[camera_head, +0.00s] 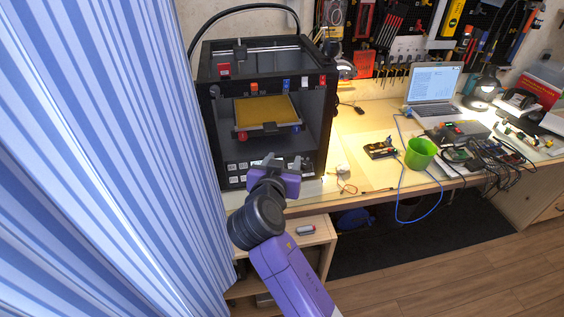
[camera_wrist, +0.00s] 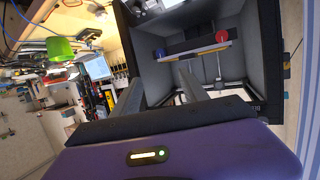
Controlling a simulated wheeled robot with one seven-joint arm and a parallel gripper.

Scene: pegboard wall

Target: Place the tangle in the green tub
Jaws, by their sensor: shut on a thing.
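The green tub (camera_head: 420,153) stands on the workbench, right of the middle in the head view. It also shows at the upper left of the wrist view (camera_wrist: 61,50). My gripper (camera_head: 272,160) is in front of the black printer, well to the left of the tub. In the wrist view its two fingers (camera_wrist: 163,82) stand apart, pointing toward the printer. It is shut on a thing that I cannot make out. A dark tangle of cables (camera_head: 492,152) lies on the bench right of the tub; I cannot tell whether it is the task's tangle.
The black printer (camera_head: 212,130) stands close beyond my gripper. A striped curtain (camera_head: 110,160) hangs at the left. A small board (camera_head: 380,149) and a blue cable (camera_head: 401,185) lie by the tub. A laptop (camera_head: 436,84) stands behind. Some bench is bare between printer and tub.

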